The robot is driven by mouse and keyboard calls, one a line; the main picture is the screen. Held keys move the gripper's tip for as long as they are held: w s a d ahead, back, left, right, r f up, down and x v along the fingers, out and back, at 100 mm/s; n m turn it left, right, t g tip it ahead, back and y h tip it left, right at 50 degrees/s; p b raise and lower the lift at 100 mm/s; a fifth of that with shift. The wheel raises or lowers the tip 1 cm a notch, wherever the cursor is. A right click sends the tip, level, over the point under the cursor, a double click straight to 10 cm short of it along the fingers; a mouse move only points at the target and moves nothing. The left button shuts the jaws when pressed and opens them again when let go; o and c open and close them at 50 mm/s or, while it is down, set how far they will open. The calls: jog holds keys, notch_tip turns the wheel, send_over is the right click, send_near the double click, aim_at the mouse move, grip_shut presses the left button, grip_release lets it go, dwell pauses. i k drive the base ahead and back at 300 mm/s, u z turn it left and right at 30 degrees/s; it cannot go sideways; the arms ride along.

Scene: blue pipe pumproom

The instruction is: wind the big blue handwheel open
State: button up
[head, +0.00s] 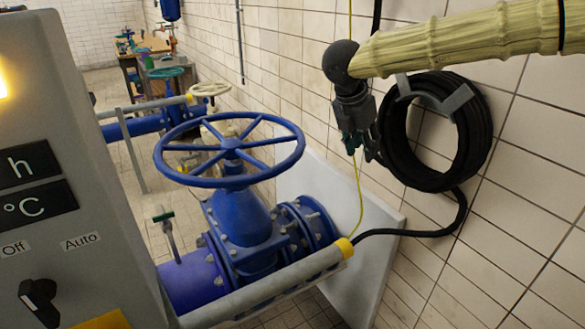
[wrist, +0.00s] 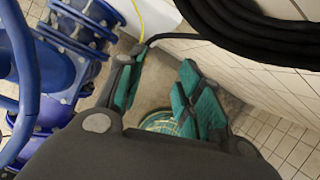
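The big blue handwheel (head: 232,148) lies roughly level on top of a blue gate valve (head: 240,220) in the middle of the head view. It has a round rim with several spokes. In the wrist view, part of the wheel's blue rim (wrist: 27,90) curves down the left edge. My gripper (head: 362,152) hangs to the right of the wheel, apart from it, between the rim and the wall. It points downward. In the wrist view my gripper (wrist: 160,82) has its green-padded fingers apart with nothing between them.
A coil of black hose (head: 435,130) hangs on the tiled wall close behind my gripper. A grey control cabinet (head: 60,190) stands at left. A grey rail with a yellow end (head: 290,280) runs before the valve. A smaller cream handwheel (head: 209,89) is farther back.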

aim_at(232, 149)
jog(key=z, duration=0.05)
jog(key=k, duration=1.35)
jog(key=u, duration=0.3)
jog(key=i, duration=1.7)
